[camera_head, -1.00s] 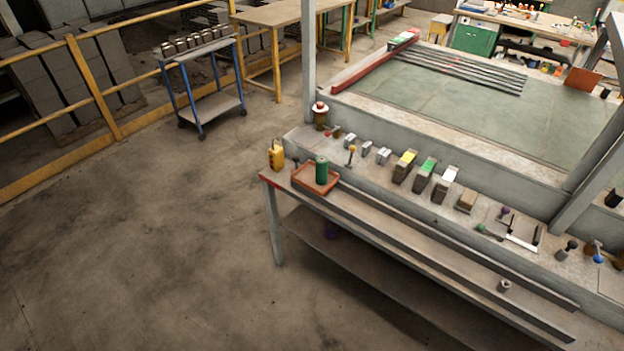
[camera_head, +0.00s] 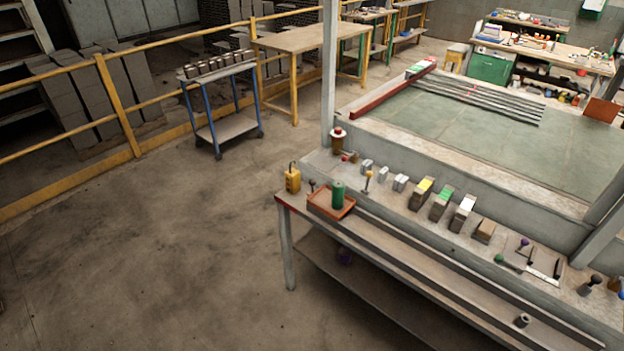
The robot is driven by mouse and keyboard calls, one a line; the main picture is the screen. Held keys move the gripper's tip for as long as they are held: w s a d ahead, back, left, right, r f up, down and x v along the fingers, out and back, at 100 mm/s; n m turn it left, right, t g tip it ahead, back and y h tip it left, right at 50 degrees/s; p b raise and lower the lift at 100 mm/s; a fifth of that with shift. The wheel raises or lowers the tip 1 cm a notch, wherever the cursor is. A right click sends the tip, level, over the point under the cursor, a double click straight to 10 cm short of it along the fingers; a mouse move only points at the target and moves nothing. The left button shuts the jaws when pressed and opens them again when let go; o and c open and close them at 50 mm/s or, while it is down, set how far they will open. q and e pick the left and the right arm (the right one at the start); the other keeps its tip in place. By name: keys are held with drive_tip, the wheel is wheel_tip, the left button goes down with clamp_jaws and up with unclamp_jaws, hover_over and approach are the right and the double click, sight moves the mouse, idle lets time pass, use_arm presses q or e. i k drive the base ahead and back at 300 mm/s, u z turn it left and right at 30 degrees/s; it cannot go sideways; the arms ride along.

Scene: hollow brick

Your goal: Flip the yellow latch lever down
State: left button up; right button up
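Farther right on the ledge is a block with a yellow top (camera_head: 422,190), beside blocks with a green top (camera_head: 441,204) and a white top (camera_head: 463,213). Neither of my grippers is in view.
The bench (camera_head: 425,275) holds an orange tray (camera_head: 345,211) with a green cylinder (camera_head: 338,194), and a yellow box (camera_head: 292,179). A blue-legged cart (camera_head: 226,129) stands farther back by a yellow railing (camera_head: 118,107). The concrete floor at left is clear.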

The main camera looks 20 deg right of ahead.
sight(369, 174)
drive_tip(key=u, duration=0.45)
drive_tip(key=i, duration=6.1)
drive_tip(key=z, duration=4.8)
drive_tip(key=i, duration=1.05)
drive_tip(key=z, duration=0.15)
